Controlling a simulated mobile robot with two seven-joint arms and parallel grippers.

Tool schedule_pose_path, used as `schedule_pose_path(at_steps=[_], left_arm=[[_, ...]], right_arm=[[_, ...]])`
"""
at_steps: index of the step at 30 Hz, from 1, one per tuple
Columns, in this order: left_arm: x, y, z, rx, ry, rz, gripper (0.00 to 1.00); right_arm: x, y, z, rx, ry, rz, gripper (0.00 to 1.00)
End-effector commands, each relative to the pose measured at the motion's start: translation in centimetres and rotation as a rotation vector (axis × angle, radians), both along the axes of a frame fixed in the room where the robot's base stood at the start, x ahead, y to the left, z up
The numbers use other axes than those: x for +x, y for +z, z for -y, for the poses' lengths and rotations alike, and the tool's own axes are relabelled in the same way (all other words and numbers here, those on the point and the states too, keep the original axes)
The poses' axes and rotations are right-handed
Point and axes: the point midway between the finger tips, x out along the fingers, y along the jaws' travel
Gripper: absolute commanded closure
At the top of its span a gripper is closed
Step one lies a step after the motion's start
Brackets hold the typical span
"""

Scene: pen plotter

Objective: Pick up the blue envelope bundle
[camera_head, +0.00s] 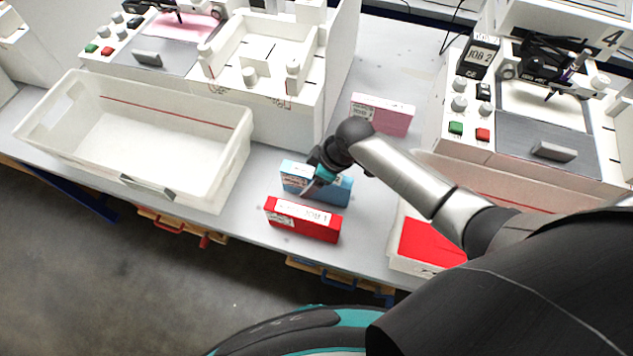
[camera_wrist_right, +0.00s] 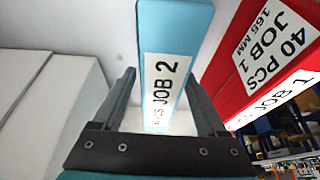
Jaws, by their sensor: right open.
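The blue envelope bundle (camera_head: 334,190) stands on the grey table between the red bundle and the pink bundle. It carries a white label reading JOB 2, which shows in the right wrist view (camera_wrist_right: 172,30). My right gripper (camera_head: 312,184) is at the blue bundle, partly covering its front in the head view. In the right wrist view the gripper (camera_wrist_right: 162,100) is open, with one finger on each side of the bundle. Small gaps seem to show beside it, though contact is hard to judge. My left gripper is not in view.
The red bundle (camera_head: 302,220), labelled JOB 1, stands close in front of the blue one. A pink bundle (camera_head: 383,115) stands behind. A white crate (camera_head: 60,135) is at left. A white tray (camera_head: 408,265) with red contents is at right. Plotter machines (camera_head: 540,150) line the back.

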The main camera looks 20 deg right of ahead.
Motion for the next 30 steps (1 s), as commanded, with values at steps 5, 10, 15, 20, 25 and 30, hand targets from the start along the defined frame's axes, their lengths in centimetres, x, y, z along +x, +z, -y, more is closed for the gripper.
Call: schedule_pose_path(at_steps=[5,10,15,20,25,30], left_arm=[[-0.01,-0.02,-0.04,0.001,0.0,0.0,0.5],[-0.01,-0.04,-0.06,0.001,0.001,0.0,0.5],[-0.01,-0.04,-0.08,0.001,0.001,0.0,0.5],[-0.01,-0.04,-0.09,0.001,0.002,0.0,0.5],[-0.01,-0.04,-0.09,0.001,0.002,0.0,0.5],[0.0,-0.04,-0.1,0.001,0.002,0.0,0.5]], right_arm=[[-0.01,-0.17,0.04,-0.001,0.0,-0.001,0.25],[0.01,-0.39,0.04,-0.001,0.0,-0.001,0.25],[0.02,-0.48,0.03,-0.001,0.0,0.001,0.25],[0.01,-0.47,0.03,0.0,0.0,0.0,0.25],[0.0,-0.49,0.03,0.0,0.0,0.0,0.44],[-0.01,-0.49,0.03,0.0,0.0,0.0,0.63]])
